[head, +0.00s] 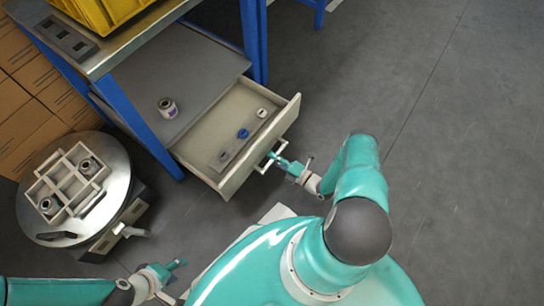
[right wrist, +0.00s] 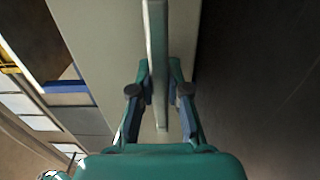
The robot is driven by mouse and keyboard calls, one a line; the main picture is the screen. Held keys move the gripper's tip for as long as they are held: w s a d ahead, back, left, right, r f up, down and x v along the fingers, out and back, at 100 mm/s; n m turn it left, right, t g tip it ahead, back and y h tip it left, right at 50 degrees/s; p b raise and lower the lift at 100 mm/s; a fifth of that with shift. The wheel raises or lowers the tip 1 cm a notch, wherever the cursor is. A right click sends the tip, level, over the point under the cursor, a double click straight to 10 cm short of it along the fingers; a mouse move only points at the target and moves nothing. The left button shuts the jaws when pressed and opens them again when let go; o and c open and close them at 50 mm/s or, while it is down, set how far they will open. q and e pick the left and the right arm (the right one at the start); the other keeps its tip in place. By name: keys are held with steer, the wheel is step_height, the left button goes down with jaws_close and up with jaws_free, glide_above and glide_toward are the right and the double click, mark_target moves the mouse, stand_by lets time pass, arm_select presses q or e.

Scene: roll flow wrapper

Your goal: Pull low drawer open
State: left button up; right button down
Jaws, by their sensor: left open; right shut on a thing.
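The low drawer (head: 276,117) stands pulled out from under the grey shelf of the blue-legged bench. Small parts lie inside it on a grey strip. My right gripper (head: 276,159) is at the drawer's front, shut on the drawer handle (head: 264,167). In the right wrist view the handle (right wrist: 157,60) is a pale upright bar between the fingers of my right gripper (right wrist: 159,92). My left gripper (head: 178,267) is open and empty, low in the head view, away from the drawer.
A round metal table (head: 121,164) with a pale fixture (head: 72,186) stands at the left. A small can (head: 168,107) is on the grey shelf (head: 207,66). A yellow crate (head: 100,12) is on the bench top, and cardboard boxes (head: 22,100) are at far left. The right-hand floor is clear.

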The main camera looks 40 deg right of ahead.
steer(key=shift+d+f, duration=0.1)
steer(key=shift+d, duration=0.4)
steer(key=c, duration=1.2)
jaws_free()
steer(key=shift+a, duration=0.1)
steer(key=shift+o, duration=0.4)
steer(key=shift+a, duration=0.15)
steer(key=s+d, duration=0.1)
steer(key=s, duration=1)
steer(key=shift+s+d, duration=0.4)
steer(key=shift+s, duration=0.1)
